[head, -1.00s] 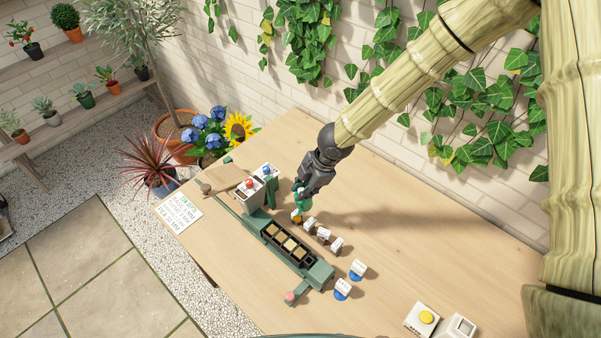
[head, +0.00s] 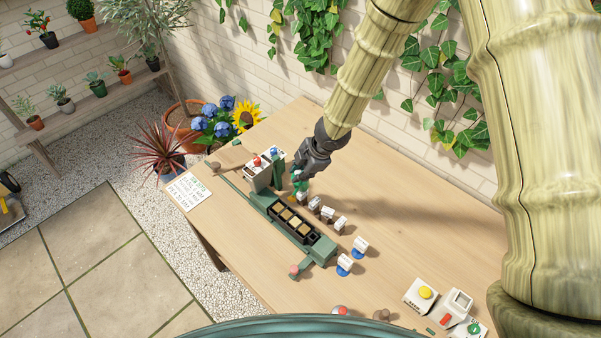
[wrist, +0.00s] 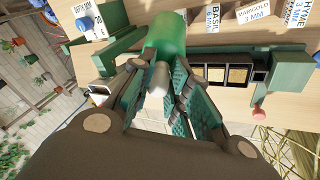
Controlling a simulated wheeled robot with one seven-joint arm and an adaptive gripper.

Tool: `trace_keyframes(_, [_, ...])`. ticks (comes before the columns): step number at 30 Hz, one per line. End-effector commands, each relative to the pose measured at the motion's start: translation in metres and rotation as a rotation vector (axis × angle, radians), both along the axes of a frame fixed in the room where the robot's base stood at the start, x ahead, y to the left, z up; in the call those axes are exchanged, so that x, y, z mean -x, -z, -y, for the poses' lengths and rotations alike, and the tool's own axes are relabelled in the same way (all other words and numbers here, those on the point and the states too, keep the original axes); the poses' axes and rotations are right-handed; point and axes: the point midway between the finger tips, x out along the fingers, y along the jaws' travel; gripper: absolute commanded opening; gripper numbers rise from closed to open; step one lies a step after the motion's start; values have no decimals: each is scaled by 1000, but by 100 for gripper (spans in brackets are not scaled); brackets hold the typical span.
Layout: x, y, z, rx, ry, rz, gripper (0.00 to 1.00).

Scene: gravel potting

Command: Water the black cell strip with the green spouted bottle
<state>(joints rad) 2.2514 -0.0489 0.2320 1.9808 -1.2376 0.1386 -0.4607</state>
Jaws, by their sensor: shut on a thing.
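My gripper (head: 300,174) is shut on the green spouted bottle (wrist: 166,38), which stands out between its two finger pads in the wrist view. A pale tip shows on the bottle near the fingers. In the head view only a little of the bottle (head: 298,187) shows below the gripper. The black cell strip (head: 310,235) lies in a green holder; several cells hold tan fill and the one at its right end looks dark. The gripper and bottle are behind the strip's upper left end, apart from it. The strip (wrist: 227,84) is right of the bottle in the wrist view.
Small white label blocks (head: 327,214) stand in a row behind the strip. A grey box with a red knob (head: 258,172) stands at the strip's left end. A paper sheet (head: 186,190) lies at the left. Boxes with a yellow button (head: 425,292) sit front right. The table's right middle is clear.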

Motion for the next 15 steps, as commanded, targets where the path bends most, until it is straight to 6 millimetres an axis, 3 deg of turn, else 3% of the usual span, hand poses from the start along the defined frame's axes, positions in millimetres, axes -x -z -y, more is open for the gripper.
trace_keyframes(5, [8, -23, 24, 53, 7, 60, 0])
trace_keyframes(9, [13, -26, 38, 77, -11, 82, 0])
trace_keyframes(12, [14, -25, 33, 72, -10, 87, 0])
trace_keyframes(15, [12, -16, 13, 41, -9, 82, 0])
